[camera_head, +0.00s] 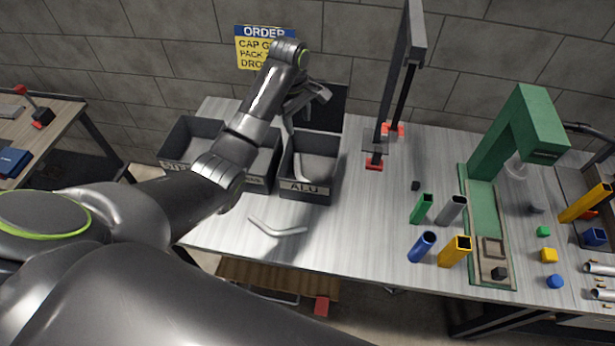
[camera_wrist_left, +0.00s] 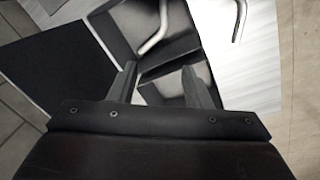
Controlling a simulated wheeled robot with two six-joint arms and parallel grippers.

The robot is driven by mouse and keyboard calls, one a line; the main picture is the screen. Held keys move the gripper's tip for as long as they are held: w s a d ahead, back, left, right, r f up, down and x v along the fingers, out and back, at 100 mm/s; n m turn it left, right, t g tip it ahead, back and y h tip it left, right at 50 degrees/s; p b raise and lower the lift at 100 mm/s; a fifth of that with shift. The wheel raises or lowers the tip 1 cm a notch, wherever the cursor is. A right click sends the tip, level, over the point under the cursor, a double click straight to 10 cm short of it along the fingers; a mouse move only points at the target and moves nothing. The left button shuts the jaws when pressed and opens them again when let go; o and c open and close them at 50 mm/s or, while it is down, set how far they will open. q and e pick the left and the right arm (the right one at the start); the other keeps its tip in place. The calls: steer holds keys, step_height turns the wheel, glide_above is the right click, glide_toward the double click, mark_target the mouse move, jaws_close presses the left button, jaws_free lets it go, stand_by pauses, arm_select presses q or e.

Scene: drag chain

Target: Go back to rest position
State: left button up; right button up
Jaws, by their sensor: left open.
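My left arm comes in from the left, and its gripper (camera_head: 312,98) is over the back of the dark bins. In the left wrist view the two fingers of the gripper (camera_wrist_left: 160,72) are apart, with nothing held between them. Below is the bin labelled ALU (camera_head: 306,190), with a grey bent piece (camera_head: 318,165) in it. A bent metal tube (camera_head: 277,230) lies on the table in front of that bin. My right gripper is not in view.
More dark bins (camera_head: 187,141) stand left of the ALU bin, partly hidden by my arm. A tall dark frame (camera_head: 413,40) rises from the table (camera_head: 360,235). A green press (camera_head: 490,160), several coloured tubes and small caps are at the right. A block wall with an ORDER sign (camera_head: 258,47) is behind.

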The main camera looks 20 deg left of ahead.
arm_select(q)
steer(key=shift+r, duration=0.7)
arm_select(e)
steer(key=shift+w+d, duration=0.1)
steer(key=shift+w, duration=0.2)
arm_select(q)
steer(key=shift+a, duration=0.1)
steer(key=shift+f, duration=0.15)
